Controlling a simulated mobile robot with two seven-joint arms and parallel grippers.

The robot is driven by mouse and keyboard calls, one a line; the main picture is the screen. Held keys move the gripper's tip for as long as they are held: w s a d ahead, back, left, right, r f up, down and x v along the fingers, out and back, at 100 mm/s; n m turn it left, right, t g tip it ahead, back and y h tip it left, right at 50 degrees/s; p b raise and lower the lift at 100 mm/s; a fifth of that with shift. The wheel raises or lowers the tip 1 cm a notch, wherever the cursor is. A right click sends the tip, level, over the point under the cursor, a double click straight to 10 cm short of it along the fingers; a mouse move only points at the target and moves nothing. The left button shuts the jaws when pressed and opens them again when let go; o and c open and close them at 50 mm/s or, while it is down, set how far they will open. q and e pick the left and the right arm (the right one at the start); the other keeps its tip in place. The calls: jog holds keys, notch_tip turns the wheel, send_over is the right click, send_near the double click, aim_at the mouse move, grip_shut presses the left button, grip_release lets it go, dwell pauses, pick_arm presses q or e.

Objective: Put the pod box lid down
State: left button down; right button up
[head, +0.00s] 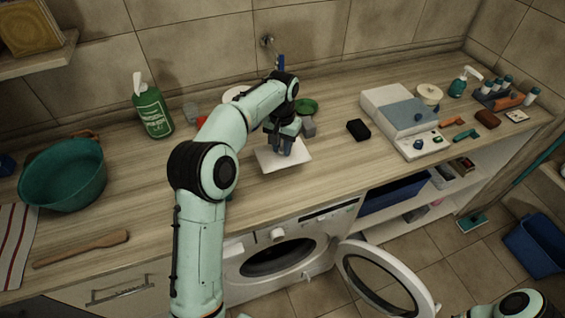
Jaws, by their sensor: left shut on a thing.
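My left gripper (287,146) points down over the counter, in front of the washing machine's back edge. It is shut on a flat white square panel (270,161), which looks like the pod box lid. The panel lies level, at or just above the wooden counter; I cannot tell if it touches. The fingers hide its middle and the part they grip. I cannot make out the pod box itself for certain. My right gripper is out of view; only part of that arm shows at the bottom right.
A small grey block (309,128) and a green dish (306,106) stand close behind the gripper. A black block (358,130) lies to the right. A green bottle (153,108) and a teal basin (62,176) stand left. The washer door (385,282) hangs open below.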

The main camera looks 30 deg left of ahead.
aim_at(282, 155)
pick_arm(q)
jog(key=shift+s+f, duration=0.25)
jog(key=shift+f, duration=0.55)
notch_tip(282, 155, down, 5)
jog(key=shift+w+f+b, duration=0.1)
jog(key=shift+w+b, duration=0.05)
jog(key=shift+b, duration=0.3)
jog(key=shift+f, duration=0.25)
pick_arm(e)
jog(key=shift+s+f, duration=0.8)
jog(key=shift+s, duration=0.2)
pick_arm(q)
jog(key=c, duration=0.9)
grip_release()
jog(key=shift+f, duration=0.1)
